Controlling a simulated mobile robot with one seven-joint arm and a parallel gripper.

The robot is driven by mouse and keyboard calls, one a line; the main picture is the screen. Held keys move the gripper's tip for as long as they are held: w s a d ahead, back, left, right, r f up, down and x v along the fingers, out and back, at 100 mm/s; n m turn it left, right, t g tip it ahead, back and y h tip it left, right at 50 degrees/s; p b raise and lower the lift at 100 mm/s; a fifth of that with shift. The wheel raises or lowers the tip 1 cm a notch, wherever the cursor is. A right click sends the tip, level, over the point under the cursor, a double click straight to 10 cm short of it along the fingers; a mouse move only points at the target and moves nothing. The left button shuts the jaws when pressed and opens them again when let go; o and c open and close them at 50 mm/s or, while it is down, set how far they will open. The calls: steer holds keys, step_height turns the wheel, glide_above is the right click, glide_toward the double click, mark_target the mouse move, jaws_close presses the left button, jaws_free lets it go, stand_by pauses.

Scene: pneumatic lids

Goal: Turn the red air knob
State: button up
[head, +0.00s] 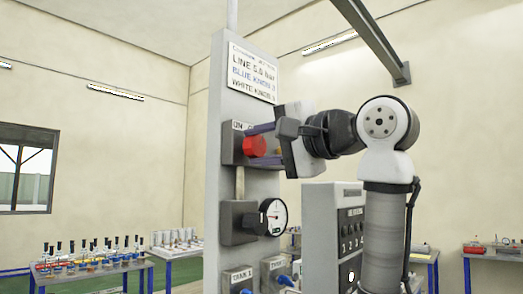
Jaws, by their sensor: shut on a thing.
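The red air knob (254,146) sticks out from a grey box high on the upright panel (221,197). My gripper (259,145) reaches in from the right, level with the knob. One finger passes above the knob and the other below it, and it is shut on the knob. The knob's right side is partly hidden by the fingers and palm. A small label above the knob is partly covered by the upper finger.
Below the knob are a round dial gauge (273,217) and blue knobs (285,281) beside tank labels. A sign (252,73) is above. A grey cabinet (323,230) stands right of the panel. Tables with bottles (85,262) stand at left.

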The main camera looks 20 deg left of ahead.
steer(key=shift+m+b, duration=0.45)
steer(key=shift+m, duration=1.15)
steer(key=o, duration=1)
steer(key=shift+d, duration=0.15)
steer(key=b+v, duration=0.4)
steer(key=v, duration=0.9)
steer(key=shift+s+d, duration=0.15)
steer(key=shift+d, duration=0.15)
